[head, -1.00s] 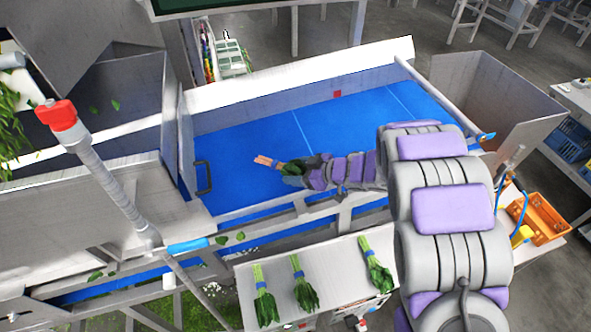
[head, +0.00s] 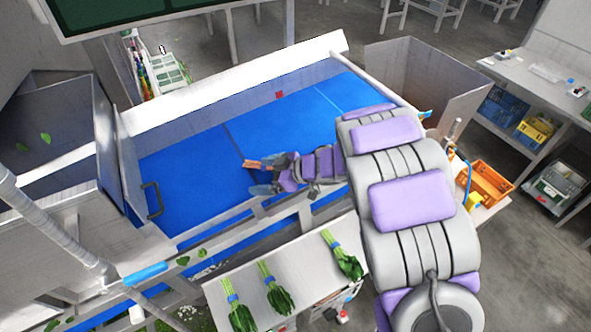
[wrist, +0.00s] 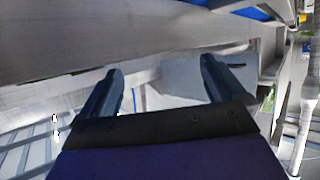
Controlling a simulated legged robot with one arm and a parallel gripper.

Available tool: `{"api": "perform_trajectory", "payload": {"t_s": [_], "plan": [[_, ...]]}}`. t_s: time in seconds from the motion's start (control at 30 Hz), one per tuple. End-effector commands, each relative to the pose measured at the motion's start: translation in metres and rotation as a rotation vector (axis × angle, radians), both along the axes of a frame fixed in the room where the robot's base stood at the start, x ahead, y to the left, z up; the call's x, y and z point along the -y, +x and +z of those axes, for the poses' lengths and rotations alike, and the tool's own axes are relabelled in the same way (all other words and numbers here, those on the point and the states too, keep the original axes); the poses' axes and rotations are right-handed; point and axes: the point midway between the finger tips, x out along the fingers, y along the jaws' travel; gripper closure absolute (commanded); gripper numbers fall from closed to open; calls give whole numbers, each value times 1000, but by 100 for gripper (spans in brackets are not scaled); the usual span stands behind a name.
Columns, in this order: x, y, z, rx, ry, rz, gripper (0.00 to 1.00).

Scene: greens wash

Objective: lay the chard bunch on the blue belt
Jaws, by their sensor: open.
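The chard bunch shows in the head view as orange-brown stems (head: 254,164) against the blue belt (head: 195,165). Its leaves are hidden behind my gripper, and I cannot tell whether it rests fully on the belt. My gripper (head: 264,178) is over the belt, right beside the stems, with its dark fingers spread. In the wrist view my gripper (wrist: 160,85) is open with nothing visible between its fingers; the chard is not visible there.
Several things stand around: a white shelf (head: 215,289) with three green bunches, like this one (head: 275,290), in front of the belt; a grey rail (head: 230,222) along its near edge; a panel with a black handle (head: 152,199) at its left end. Much of the belt is clear.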

Motion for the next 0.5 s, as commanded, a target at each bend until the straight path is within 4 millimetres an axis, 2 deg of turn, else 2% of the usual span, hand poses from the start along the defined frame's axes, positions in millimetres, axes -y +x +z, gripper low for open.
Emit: {"api": "perform_trajectory", "payload": {"t_s": [0.03,0.1,0.5], "plan": [[12,-1,6,4,-2,-7,4],[24,-4,13,3,0,-4,4],[86,-20,46,2,-3,-2,4]]}}
